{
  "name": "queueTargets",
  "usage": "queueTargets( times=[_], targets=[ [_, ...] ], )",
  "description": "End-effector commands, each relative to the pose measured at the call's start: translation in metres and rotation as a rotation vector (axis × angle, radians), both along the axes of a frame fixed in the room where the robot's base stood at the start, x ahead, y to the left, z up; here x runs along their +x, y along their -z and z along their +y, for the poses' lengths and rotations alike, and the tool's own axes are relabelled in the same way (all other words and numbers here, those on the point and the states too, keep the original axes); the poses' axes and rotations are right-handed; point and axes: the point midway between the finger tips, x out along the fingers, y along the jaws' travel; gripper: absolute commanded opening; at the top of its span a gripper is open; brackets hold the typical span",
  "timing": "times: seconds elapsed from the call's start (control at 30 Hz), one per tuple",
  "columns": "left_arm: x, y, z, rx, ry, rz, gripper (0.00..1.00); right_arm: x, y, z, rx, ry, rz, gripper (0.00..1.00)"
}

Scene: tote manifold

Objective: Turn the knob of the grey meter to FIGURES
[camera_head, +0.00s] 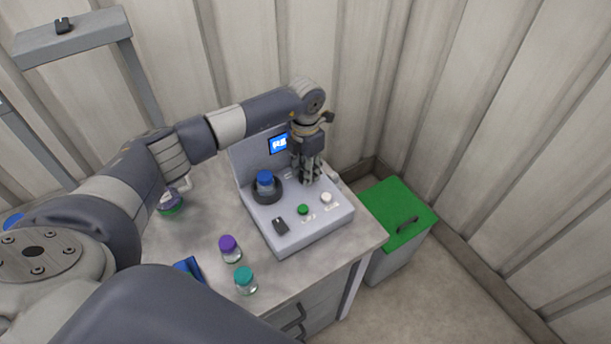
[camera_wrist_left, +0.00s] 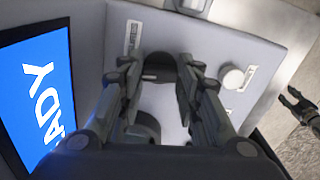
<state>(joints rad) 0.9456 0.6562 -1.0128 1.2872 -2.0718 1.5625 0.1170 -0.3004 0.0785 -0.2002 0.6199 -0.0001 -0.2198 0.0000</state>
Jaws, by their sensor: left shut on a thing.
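The grey meter (camera_head: 330,221) stands on the bench, its blue screen (camera_head: 278,144) partly hidden by my left gripper. Letters "ADY" show on the screen in the left wrist view (camera_wrist_left: 38,90). My left gripper (camera_head: 310,178) points down over the meter's top, right of the blue-capped vial (camera_head: 265,180) in its dark round holder. In the left wrist view its fingers (camera_wrist_left: 158,78) are closed on a dark knob (camera_wrist_left: 159,67), mostly hidden between them.
A green button (camera_head: 302,210), white button (camera_head: 326,197) and black switch (camera_head: 281,226) sit on the meter's top. Purple-capped (camera_head: 229,245) and teal-capped (camera_head: 244,278) vials stand on the bench. A green-lidded bin (camera_head: 397,205) stands at right. Walls are close behind.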

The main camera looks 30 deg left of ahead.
Motion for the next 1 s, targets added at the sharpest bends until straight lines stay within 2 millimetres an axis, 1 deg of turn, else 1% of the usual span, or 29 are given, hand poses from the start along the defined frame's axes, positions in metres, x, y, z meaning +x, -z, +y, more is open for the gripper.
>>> queueTargets(
  times=[0.03, 0.1, 0.3, 0.5, 0.7, 1.0],
  targets=[
    [0.001, 0.006, 0.001, 0.003, 0.044, -0.003, 0.08, 0.0, 0.013, 0.0, 0.0, 0.0, 0.0, 0.4],
    [0.001, 0.006, 0.001, 0.002, 0.11, -0.004, 0.08, 0.0, 0.021, 0.0, 0.0, 0.0, 0.0, 0.4],
    [0.001, 0.005, 0.001, 0.001, 0.298, -0.003, 0.08, 0.0, 0.043, 0.0, 0.0, 0.0, 0.0, 0.4],
    [0.001, 0.004, 0.001, 0.001, 0.461, -0.002, 0.08, 0.0, 0.061, -0.001, -0.001, 0.0, 0.0, 0.4],
    [0.001, 0.003, 0.001, 0.001, 0.584, -0.002, 0.08, 0.0, 0.072, -0.001, -0.001, 0.0, 0.0, 0.4],
    [0.001, 0.001, 0.001, 0.001, 0.679, -0.001, 0.08, 0.001, 0.08, -0.002, -0.003, 0.0, -0.001, 0.4]
  ],
)
